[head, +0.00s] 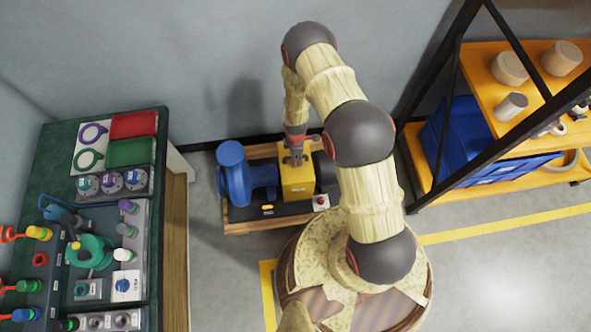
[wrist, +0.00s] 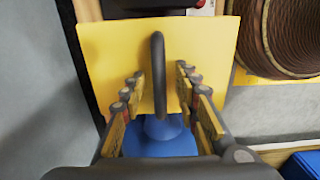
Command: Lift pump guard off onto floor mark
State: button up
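The pump guard (head: 297,181) is a yellow box over the middle of the pump unit, beside the blue pump (head: 234,176). In the wrist view the guard's flat yellow top (wrist: 105,50) fills the middle, with a dark upright handle (wrist: 158,60) on it. My gripper (head: 295,155) is above the guard in the head view. In the wrist view its fingers (wrist: 159,78) are open, one on each side of the handle, with a gap on both sides. Yellow floor lines (head: 268,292) show beside my base; I cannot tell which is the floor mark.
The pump unit stands on a wooden-edged base (head: 240,229) near the wall, with a red button box (head: 321,202) at its right front. A green-topped bench (head: 65,140) with tools stands left. An orange shelf rack (head: 480,193) with a blue bin (head: 462,140) stands right. Floor at lower right is clear.

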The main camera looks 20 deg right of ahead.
jog(key=c, duration=0.3)
jog(key=c, duration=0.4)
jog(key=shift+w, duration=0.1)
grip_shut()
dwell(0.5)
